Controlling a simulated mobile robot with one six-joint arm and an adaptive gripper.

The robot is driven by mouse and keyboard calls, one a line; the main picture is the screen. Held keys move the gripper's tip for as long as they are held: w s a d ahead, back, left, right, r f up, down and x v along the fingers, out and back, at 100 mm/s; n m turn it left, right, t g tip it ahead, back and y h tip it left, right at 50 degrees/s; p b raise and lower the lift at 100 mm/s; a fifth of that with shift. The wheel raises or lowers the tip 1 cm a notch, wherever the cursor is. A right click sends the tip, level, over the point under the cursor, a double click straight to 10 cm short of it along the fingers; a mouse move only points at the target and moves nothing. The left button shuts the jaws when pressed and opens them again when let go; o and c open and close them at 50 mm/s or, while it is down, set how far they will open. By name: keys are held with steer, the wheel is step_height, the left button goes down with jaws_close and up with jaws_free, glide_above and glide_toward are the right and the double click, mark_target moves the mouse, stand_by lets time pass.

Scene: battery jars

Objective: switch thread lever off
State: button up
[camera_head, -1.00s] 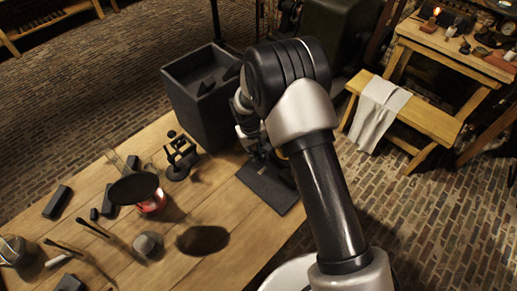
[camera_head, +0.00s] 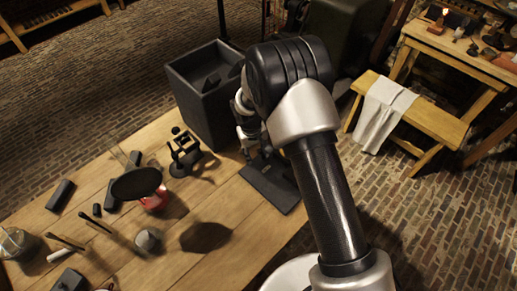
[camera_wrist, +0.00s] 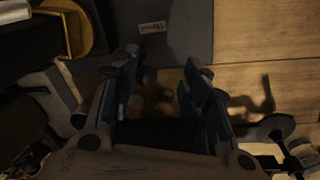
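My gripper (camera_wrist: 162,82) shows in the wrist view with its two blue-grey fingers apart and nothing held between them. Several dim rounded shapes lie beyond and between the fingers; I cannot tell what they are. A dark flat board (camera_head: 270,187) lies at the right end of the wooden table, beneath my arm. A dark panel with a small pale label (camera_wrist: 152,27) is ahead of the fingers in the wrist view, and it looks like the same board. In the head view my arm hides most of the gripper. I cannot make out the thread lever or its position.
A dark open box (camera_head: 207,110) stands by the table's far edge, close to my arm. A small black stand (camera_head: 184,160), a black disc (camera_head: 137,183) above a red jar (camera_head: 155,201), and a glass jar (camera_head: 14,245) stand on the wooden table (camera_head: 110,255).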

steer(key=shift+o, duration=1.2)
steer(key=shift+s+f, duration=0.25)
steer(key=shift+s, duration=0.2)
steer(key=shift+r, duration=0.1)
steer(key=shift+w+r, duration=0.1)
steer(key=shift+r, duration=0.05)
step_height(320, 180, up, 12)
steer(key=a, duration=0.1)
steer(key=shift+s, duration=0.45)
steer(key=shift+f, duration=0.2)
